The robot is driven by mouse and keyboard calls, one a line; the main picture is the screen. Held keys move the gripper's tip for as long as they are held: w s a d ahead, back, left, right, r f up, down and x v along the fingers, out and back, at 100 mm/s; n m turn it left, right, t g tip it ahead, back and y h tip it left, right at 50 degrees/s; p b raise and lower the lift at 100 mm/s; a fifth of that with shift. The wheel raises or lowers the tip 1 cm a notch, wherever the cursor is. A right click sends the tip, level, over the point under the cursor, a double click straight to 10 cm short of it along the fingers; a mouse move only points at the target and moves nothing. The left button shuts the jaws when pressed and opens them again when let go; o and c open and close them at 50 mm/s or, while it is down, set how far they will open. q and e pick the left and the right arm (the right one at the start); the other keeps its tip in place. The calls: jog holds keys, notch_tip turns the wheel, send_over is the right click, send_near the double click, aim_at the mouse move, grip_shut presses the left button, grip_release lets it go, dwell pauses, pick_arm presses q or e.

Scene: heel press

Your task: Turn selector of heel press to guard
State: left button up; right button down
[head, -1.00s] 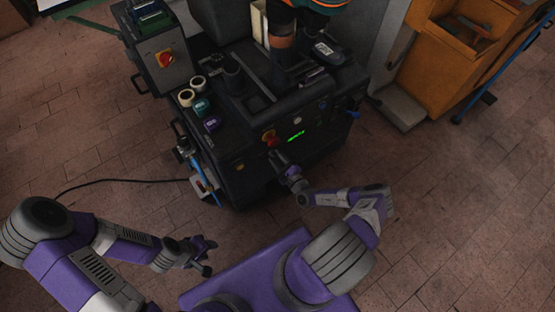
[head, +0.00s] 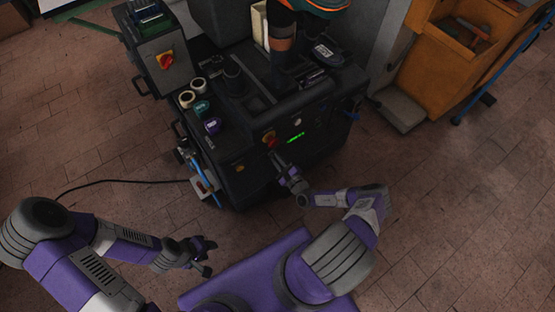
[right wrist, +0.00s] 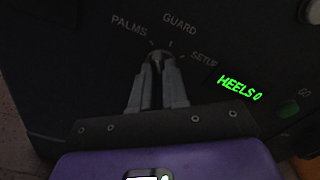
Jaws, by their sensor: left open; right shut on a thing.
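The heel press (head: 250,165) stands in front of me, with its dark front panel facing me. In the right wrist view the selector knob (right wrist: 157,57) sits below the labels PALMS, GUARD (right wrist: 180,24) and SETUP. My right gripper (right wrist: 158,65) is shut on the knob, and its fingers cover most of it. The part that shows points up, roughly between PALMS and GUARD; its exact setting I cannot tell. In the head view my right gripper (head: 279,160) is at the front panel and hides the selector. My left gripper (head: 208,257) is open and empty, away from the press.
A green display (right wrist: 240,88) reading HEELS 0 and a green button (right wrist: 288,110) are right of the knob. A red knob (head: 269,138) is close above my right gripper. An orange cabinet (head: 440,60) stands at the right.

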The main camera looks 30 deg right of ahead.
jog(key=shift+d+m+p, duration=0.1)
jog(key=shift+m+p, duration=0.25)
jog(key=shift+m, duration=2.95)
jog(key=c, duration=1.1)
grip_release()
jog(key=shift+c, duration=0.2)
jog(key=s+p, duration=0.2)
jog(key=s, duration=0.5)
jog(key=shift+s+d, duration=0.3)
